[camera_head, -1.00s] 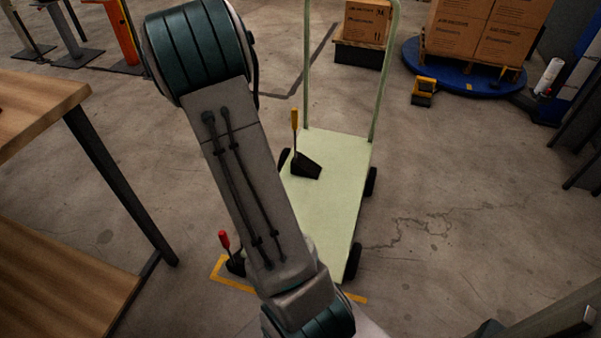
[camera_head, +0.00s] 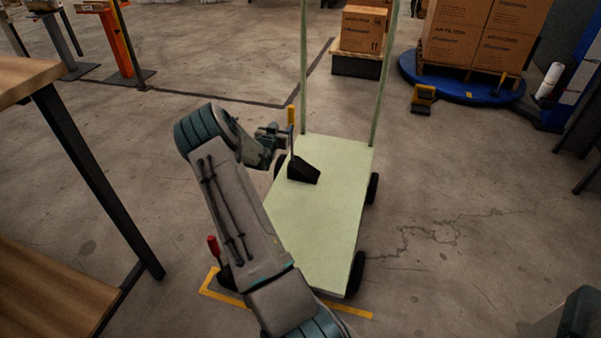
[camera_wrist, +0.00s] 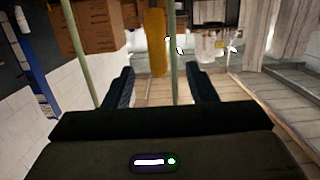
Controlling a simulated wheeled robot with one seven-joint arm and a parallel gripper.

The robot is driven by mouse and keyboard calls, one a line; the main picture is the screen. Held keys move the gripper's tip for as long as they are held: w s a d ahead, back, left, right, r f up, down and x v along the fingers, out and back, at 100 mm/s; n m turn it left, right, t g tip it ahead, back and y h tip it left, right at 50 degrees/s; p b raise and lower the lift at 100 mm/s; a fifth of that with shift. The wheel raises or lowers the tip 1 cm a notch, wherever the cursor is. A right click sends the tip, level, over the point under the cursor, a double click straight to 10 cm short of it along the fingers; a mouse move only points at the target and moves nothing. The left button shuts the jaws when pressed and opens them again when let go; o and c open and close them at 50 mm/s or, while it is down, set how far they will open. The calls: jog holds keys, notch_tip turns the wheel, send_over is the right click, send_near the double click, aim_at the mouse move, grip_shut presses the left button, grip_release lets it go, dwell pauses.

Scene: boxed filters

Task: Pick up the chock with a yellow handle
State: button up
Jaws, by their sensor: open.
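The chock (camera_head: 304,170) is a black wedge with an upright yellow handle (camera_head: 291,117), standing on the pale green cart's platform near its left edge. My gripper (camera_head: 284,136) is at the left of the handle, at about the handle's height. In the wrist view my gripper (camera_wrist: 160,88) is open with two dark fingers. The yellow handle (camera_wrist: 157,42) shows upright in line with the gap between the fingers, a little ahead of the tips. The chock's black wedge is not visible in the wrist view.
The cart (camera_head: 320,230) has two tall green posts behind the chock. A second chock with a red handle (camera_head: 213,246) stands on the floor at the cart's left. A wooden table (camera_head: 30,75) is at the left. Boxes on a blue platform (camera_head: 420,72) stand behind.

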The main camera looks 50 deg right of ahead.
aim_at(290, 118)
jog(key=b+x, duration=0.1)
jog(key=x, duration=0.5)
jog(key=b+x, duration=0.2)
jog(key=shift+s+d, duration=0.15)
jog(key=shift+d, duration=0.2)
jog(key=shift+x, duration=0.8)
jog(key=shift+r, duration=0.2)
jog(key=shift+c, duration=0.2)
jog(key=c, duration=1)
grip_shut()
jog(key=shift+r, duration=0.15)
